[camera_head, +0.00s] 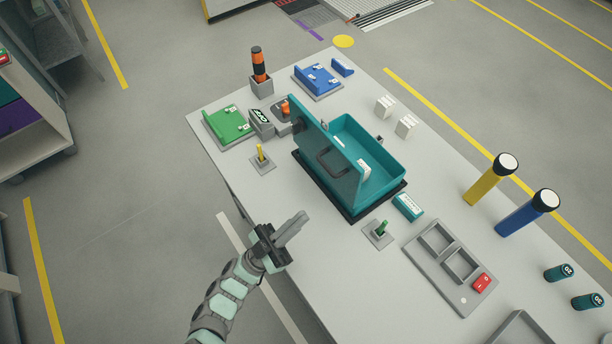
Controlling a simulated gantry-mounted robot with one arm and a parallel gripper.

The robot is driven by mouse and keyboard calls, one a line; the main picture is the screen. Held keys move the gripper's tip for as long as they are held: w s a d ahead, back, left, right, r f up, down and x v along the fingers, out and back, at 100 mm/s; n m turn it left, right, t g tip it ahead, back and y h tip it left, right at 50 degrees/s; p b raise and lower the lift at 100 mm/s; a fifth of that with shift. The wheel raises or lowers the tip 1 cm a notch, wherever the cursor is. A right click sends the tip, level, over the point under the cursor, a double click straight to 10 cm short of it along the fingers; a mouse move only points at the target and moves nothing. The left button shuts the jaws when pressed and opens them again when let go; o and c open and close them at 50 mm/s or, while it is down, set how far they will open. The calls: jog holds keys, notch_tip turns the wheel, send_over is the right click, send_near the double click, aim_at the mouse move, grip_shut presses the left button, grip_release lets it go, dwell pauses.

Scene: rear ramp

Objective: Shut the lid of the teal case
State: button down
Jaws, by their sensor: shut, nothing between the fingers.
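The teal case (393,184) sits on a dark mat in the middle of the white table. Its lid (340,178) stands up, open, on the left side of the case, with its dark handle facing left. A small white item (364,170) lies inside the case. My gripper (303,217) is shut and empty, at the table's left edge, below and left of the lid and apart from it. My arm reaches up from the bottom of the view.
A yellow stick in a base (261,158), a green stick in a base (382,229) and a teal box (408,207) stand near the case. A green panel (228,125) and a blue panel (318,80) lie farther back. A grey tray (440,252) and flashlights (486,184) are at the right.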

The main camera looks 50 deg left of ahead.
jog(key=s+a+f+n+y, duration=0.1)
jog(key=s+a+y, duration=0.1)
jog(key=s+a, duration=0.3)
jog(key=w+r+p, duration=0.2)
jog(key=w+r, duration=0.3)
jog(key=w, duration=0.8)
jog(key=shift+r+g, duration=0.15)
jog(key=shift+g, duration=0.15)
jog(key=shift+w, duration=0.15)
